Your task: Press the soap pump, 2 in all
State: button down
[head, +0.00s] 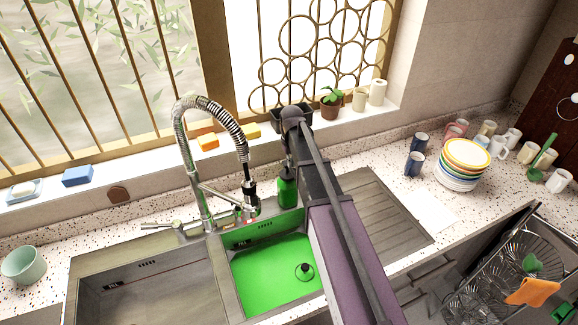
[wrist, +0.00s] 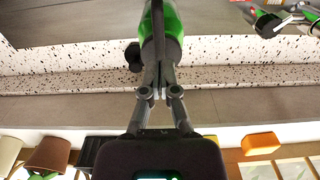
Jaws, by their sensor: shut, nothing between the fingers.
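The green soap bottle (head: 287,190) stands upright on the counter behind the sink, right of the faucet. Its top is largely hidden by my arm and gripper in the head view. In the upside-down wrist view the bottle (wrist: 168,22) shows at the top middle, with a dark part (wrist: 133,56) beside it that may be the pump head. My gripper (wrist: 159,74) is shut and empty, its fingertips right at the bottle's top end in the picture. I cannot tell whether they touch the pump.
The faucet (head: 203,170) stands close left of the bottle. A double sink with a green right basin (head: 270,275) lies in front. Orange (head: 207,142) and yellow sponges and a potted plant (head: 332,100) sit on the sill. Stacked plates (head: 463,165) and mugs stand right.

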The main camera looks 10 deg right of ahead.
aim_at(291, 169)
jog(key=shift+r+p, duration=0.5)
jog(key=shift+r, duration=0.2)
jog(key=shift+f, duration=0.2)
jog(key=shift+f+b, duration=2.45)
jog(key=shift+b, duration=0.2)
jog(key=shift+r+p, duration=2.65)
notch_tip(291, 169, up, 6)
jog(key=p, duration=0.6)
jog(key=shift+f, duration=0.1)
